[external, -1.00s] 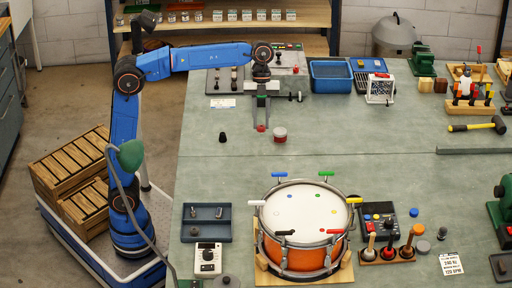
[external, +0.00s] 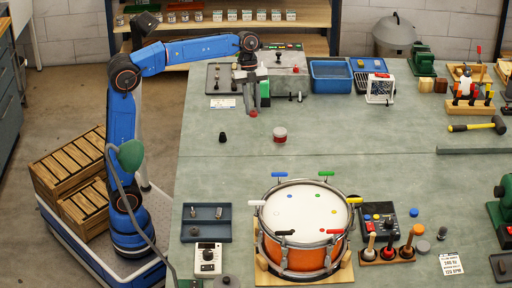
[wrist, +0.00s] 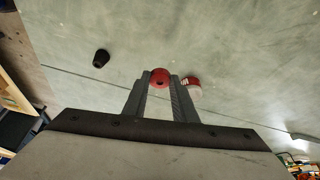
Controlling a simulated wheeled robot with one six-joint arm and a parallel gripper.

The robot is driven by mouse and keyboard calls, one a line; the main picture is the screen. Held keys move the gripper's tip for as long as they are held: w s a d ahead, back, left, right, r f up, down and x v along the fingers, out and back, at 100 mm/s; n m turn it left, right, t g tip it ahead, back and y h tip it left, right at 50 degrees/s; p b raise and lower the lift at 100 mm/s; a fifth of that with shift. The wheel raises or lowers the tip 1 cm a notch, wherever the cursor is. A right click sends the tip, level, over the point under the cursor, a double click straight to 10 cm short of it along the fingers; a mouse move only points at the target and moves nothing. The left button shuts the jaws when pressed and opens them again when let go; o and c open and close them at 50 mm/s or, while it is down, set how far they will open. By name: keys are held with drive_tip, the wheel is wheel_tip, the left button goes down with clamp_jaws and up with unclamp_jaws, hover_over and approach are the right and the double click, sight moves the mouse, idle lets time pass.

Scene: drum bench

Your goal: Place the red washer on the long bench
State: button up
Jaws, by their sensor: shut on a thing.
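The red washer (wrist: 160,76) is held between the two fingertips of my gripper (wrist: 160,82) in the wrist view. In the external view the red washer (external: 253,114) shows as a small red spot at the tip of my gripper (external: 252,108), which points down over the back left part of the bench. The long bench (external: 300,160) has a grey-green top. The washer appears to be above the bench top; how high I cannot tell.
A black stopper-like piece (external: 222,137) and a red-and-white tin (external: 280,135) stand on the bench near my gripper. A drum (external: 304,215) sits at the front. Blue bins (external: 330,75) and a small white rack (external: 380,88) are at the back. The bench middle is mostly clear.

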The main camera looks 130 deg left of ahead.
sight(254, 131)
drive_tip(key=shift+f, duration=3.7)
drive_tip(key=o, duration=1)
drive_tip(key=shift+f, duration=0.1)
drive_tip(key=v, duration=1.2)
drive_tip(key=shift+w+d, duration=0.1)
drive_tip(key=shift+d, duration=0.05)
